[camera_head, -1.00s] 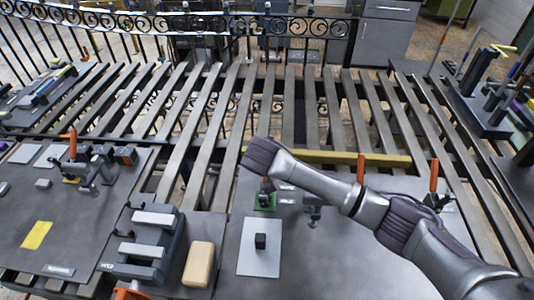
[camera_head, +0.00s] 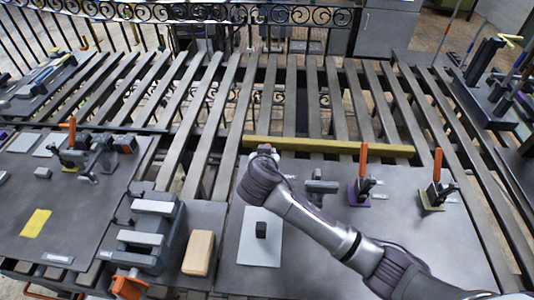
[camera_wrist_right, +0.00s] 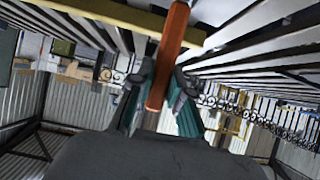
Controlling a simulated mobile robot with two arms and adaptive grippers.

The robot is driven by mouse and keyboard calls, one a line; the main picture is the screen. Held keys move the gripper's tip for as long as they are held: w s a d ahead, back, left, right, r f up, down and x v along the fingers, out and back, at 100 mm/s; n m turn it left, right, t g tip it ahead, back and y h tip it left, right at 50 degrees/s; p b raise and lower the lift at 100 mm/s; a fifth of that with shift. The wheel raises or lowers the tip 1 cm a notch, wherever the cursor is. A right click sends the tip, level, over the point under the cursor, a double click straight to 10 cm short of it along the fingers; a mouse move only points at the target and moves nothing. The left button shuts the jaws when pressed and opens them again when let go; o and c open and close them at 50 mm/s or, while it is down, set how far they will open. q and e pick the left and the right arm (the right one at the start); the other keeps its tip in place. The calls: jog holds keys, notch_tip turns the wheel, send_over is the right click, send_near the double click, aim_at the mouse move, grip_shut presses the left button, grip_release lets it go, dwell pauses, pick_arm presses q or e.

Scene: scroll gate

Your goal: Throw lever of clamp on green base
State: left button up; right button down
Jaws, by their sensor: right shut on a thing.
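My right gripper (camera_head: 264,152) is mostly hidden behind my own wrist in the head view. In the right wrist view, its teal-padded fingers (camera_wrist_right: 162,100) are shut on the orange lever (camera_wrist_right: 172,48) of a clamp, which runs up between them. A small bit of orange shows at the gripper in the head view. The clamp's green base is hidden behind my wrist. Two other clamps with upright orange levers stand to the right, one on a purple base (camera_head: 357,196) and one on a yellowish base (camera_head: 432,204). My left gripper is not in view.
A yellow bar (camera_head: 330,147) runs along the back of the grey board (camera_head: 300,270). A light plate (camera_head: 258,248) with a black block (camera_head: 261,230) lies in front of my wrist. A tan block (camera_head: 198,253) and a grey stand (camera_head: 150,240) are to the left.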

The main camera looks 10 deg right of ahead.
jog(key=c, duration=1.1)
grip_release()
jog(key=v, duration=1.2)
